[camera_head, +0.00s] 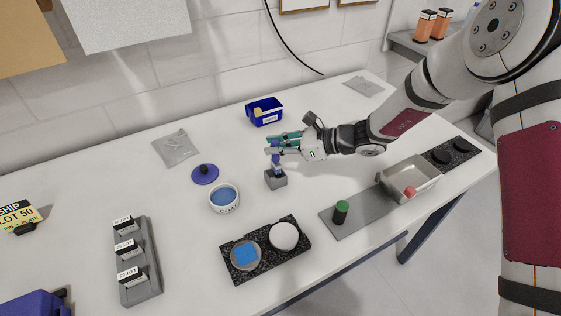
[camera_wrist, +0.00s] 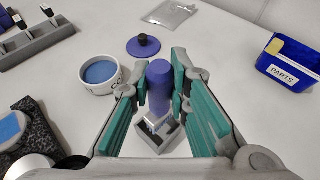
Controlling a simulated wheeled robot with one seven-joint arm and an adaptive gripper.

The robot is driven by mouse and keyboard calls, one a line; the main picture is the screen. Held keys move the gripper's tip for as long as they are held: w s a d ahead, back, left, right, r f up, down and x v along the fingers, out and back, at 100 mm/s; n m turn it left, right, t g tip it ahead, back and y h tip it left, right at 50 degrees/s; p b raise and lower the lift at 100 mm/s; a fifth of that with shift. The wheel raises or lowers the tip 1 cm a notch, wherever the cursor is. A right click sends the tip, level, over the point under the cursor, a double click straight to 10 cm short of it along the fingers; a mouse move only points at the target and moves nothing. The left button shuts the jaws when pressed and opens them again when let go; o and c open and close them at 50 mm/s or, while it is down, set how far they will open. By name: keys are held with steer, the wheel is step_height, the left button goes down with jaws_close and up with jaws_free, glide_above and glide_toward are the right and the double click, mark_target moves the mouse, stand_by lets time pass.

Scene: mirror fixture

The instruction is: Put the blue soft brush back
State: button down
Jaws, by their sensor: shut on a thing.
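The blue soft brush (camera_head: 275,156) is upright, with a blue handle at the top and a pale lower end. It also shows in the wrist view (camera_wrist: 159,86), between the teal finger pads. My gripper (camera_head: 284,144) is shut on its handle, reaching in from the right. A small grey holder (camera_head: 275,181) stands on the table directly below the brush. In the wrist view the brush's pale end is at the opening of the holder (camera_wrist: 168,140). I cannot tell whether it rests on the bottom.
A round white tub (camera_head: 225,207) with blue contents stands left of the holder, its blue lid (camera_head: 205,174) behind it. A blue parts bin (camera_head: 264,112) is behind my gripper. A black speckled tray (camera_head: 264,261) with two discs lies in front. A grey rack (camera_head: 145,275) stands left.

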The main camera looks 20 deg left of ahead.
mark_target(276, 162)
steer(key=shift+f, duration=2.5)
steer(key=shift+f, duration=0.15)
steer(key=c, duration=1.5)
jaws_free()
steer(key=shift+r, duration=0.2)
steer(key=v, duration=1.2)
steer(key=shift+b, duration=0.4)
steer(key=shift+s, duration=0.1)
